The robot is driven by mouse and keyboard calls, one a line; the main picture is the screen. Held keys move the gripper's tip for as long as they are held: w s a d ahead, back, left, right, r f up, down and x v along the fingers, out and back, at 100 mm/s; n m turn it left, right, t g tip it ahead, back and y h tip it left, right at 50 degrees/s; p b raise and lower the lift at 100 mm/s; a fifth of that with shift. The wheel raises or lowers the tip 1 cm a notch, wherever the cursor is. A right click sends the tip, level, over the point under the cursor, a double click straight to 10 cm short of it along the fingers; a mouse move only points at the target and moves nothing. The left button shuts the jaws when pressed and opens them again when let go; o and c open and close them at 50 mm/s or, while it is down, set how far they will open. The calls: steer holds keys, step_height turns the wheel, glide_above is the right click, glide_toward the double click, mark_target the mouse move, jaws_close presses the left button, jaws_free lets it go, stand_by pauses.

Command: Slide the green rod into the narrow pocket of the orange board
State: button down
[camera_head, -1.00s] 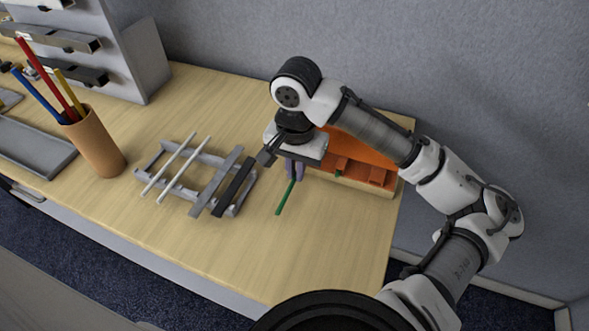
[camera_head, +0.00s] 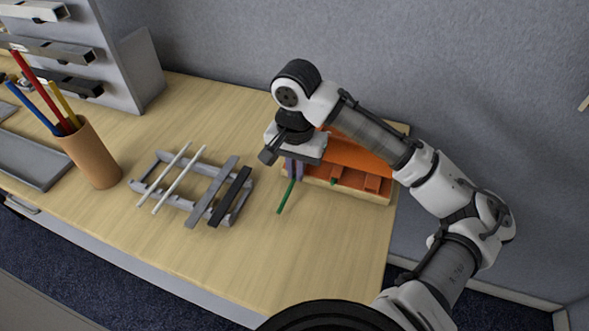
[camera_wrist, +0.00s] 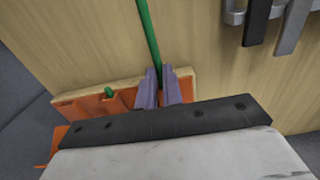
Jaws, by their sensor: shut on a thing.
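The green rod (camera_head: 286,196) is held by my gripper (camera_head: 293,168), which is shut on it near its upper end. The rod slants down and toward the table's front from the fingers. In the wrist view the rod (camera_wrist: 149,38) runs up from between the purple fingers (camera_wrist: 158,88). The orange board (camera_head: 362,150), with a wooden edge, lies just behind and right of the gripper. A second small green piece (camera_head: 333,182) shows in the board's front part; it also shows in the wrist view (camera_wrist: 109,93). The fingers hide part of the board, and I cannot tell whether the held rod touches it.
A grey rack (camera_head: 183,204) with white, grey and black bars lies left of the gripper. A tan cup (camera_head: 94,157) of coloured sticks stands farther left, near a grey tray (camera_head: 30,155). The front table area is clear. A grey wall panel rises behind.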

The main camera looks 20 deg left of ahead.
steer(key=shift+w, duration=0.55)
steer(key=c, duration=1.5)
jaws_free()
step_height(320, 180, up, 14)
steer(key=shift+f+b, duration=0.1)
steer(key=shift+b, duration=0.25)
